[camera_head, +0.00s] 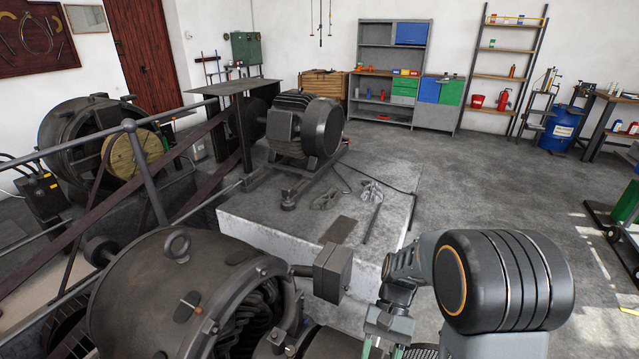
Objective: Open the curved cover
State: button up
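A large dark dynamo (150,290) fills the lower left, with a ring bolt on top and a small brass-coloured fitting on its side. Its right end is open and shows dark ribbed windings (250,318). I cannot tell for sure which part is the curved cover; a rounded dark metal part at the bottom edge, right of the windings, is cut off by the frame. My gripper (384,350) points down at the bottom edge, to the right of the dynamo. Its fingertips are cut off, so its opening and anything between them are hidden.
A grey box (332,272) sticks out between the dynamo and my arm. Behind is a concrete plinth (270,228) bearing a motor (304,125), with rags on it. A metal railing (150,175) runs along the left. Open floor (480,180) lies to the right.

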jog(key=d+r+n+t+h+p, duration=0.1)
jog(key=r+t+h+p, duration=0.1)
jog(key=r+t, duration=0.4)
jog(key=d+r+n+t+h+p, duration=0.1)
jog(key=r+t+p, duration=0.3)
jog(key=r, duration=0.8)
jog(key=shift+d+r+n+t+h+p, duration=0.35)
jog(key=shift+d+n+t, duration=0.45)
jog(key=shift+t, duration=0.4)
jog(key=shift+f, duration=0.15)
jog(key=shift+c, duration=0.3)
